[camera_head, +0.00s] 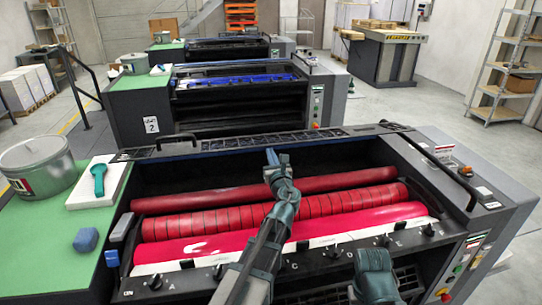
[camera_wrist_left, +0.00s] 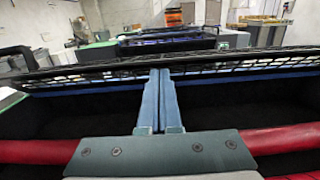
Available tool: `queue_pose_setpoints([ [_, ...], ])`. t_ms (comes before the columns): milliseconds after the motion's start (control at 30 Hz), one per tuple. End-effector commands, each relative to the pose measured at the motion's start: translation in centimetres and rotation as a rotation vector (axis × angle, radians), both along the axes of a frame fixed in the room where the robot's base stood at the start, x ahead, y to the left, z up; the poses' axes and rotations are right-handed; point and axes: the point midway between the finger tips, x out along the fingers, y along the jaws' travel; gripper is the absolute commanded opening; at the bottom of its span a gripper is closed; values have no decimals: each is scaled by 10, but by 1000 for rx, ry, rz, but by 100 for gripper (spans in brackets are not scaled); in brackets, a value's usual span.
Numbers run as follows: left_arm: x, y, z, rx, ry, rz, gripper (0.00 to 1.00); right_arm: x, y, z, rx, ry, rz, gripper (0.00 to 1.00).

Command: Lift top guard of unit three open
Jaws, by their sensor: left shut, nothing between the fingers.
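The nearest ink unit (camera_head: 440,216) fills the front of the head view, with red rollers inside; no number shows on it. Its black mesh top guard (camera_head: 240,143) runs along the far edge and looks like a narrow strip. In the left wrist view the mesh (camera_wrist_left: 240,68) spans the width above a blue bar (camera_wrist_left: 60,92). My left gripper (camera_head: 272,156) is shut and empty over the trough. Its blue fingers (camera_wrist_left: 161,72) point at the guard and overlap its near edge; I cannot tell whether they touch.
Unit two (camera_head: 150,125) stands behind. A black handle (camera_head: 440,170) rises at the right.

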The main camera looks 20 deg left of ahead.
Motion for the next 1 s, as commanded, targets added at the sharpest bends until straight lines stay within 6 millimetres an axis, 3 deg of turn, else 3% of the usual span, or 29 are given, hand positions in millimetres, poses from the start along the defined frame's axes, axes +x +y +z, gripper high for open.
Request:
queue_pose_setpoints([
  [267, 1, 1, 2, 0, 0, 0, 0, 0, 0, 2, 0, 0, 0, 0],
  [467, 8, 5, 22, 0, 0, 1, 0, 0, 0, 22, 0, 0, 0, 0],
  [733, 31, 20, 63, 0, 0, 1, 0, 0, 0, 63, 0, 0, 0, 0],
  [1000, 37, 25, 67, 0, 0, 0, 0, 0, 0, 67, 0, 0, 0, 0],
])
